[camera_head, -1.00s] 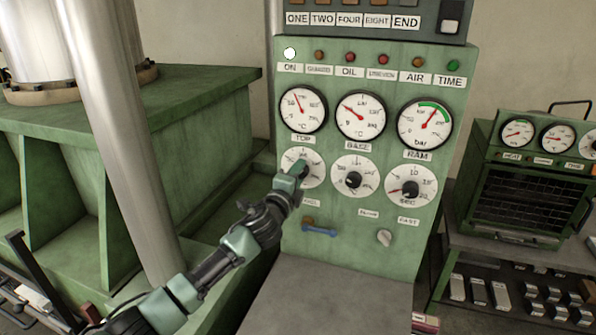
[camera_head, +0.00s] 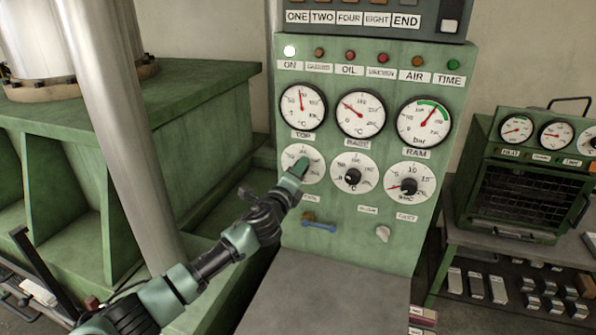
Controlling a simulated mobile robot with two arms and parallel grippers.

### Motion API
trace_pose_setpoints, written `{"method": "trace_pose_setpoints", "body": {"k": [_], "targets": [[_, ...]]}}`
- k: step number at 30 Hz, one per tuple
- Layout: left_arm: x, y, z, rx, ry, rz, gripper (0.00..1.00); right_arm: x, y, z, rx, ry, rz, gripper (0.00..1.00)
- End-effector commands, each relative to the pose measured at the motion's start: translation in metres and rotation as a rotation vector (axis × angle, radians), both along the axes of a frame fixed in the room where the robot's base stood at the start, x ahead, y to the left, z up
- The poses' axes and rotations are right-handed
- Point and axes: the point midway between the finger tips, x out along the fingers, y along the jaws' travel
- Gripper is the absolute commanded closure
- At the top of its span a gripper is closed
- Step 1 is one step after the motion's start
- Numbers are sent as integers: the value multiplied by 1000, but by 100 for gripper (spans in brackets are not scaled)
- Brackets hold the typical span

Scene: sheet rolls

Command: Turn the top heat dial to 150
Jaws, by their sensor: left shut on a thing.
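The top heat dial (camera_head: 289,157) is the leftmost white round dial on the green control panel (camera_head: 325,222), below the TOP gauge (camera_head: 303,107). My left gripper (camera_head: 300,168) is at this dial, shut on its knob. The TOP gauge's needle points almost straight up, leaning slightly left. My right gripper is not in view.
Two more dials, the middle one (camera_head: 354,162) and the right one (camera_head: 422,178), sit close to the right. A blue handle (camera_head: 320,227) and a small pale knob (camera_head: 383,233) are below. A grey ledge (camera_head: 320,290) juts out under the panel.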

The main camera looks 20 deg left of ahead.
Motion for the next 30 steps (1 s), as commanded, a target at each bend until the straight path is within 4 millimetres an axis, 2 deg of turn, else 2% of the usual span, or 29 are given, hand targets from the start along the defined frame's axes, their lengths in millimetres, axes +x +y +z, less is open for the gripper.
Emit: {"method": "trace_pose_setpoints", "body": {"k": [4,5,6,7,16,20,30], "targets": [[0,0,-3,0,4,0,100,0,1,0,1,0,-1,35],[-1,-1,-3,-1,4,0,57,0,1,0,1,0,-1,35],[0,0,-3,-1,4,0,46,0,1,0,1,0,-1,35],[0,0,-3,-1,4,0,41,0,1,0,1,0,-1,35],[-1,0,-1,-1,1,0,41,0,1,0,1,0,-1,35],[-7,0,-2,-1,0,0,41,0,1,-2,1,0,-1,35],[-54,2,-4,0,3,-2,41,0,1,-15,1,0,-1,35]]}}
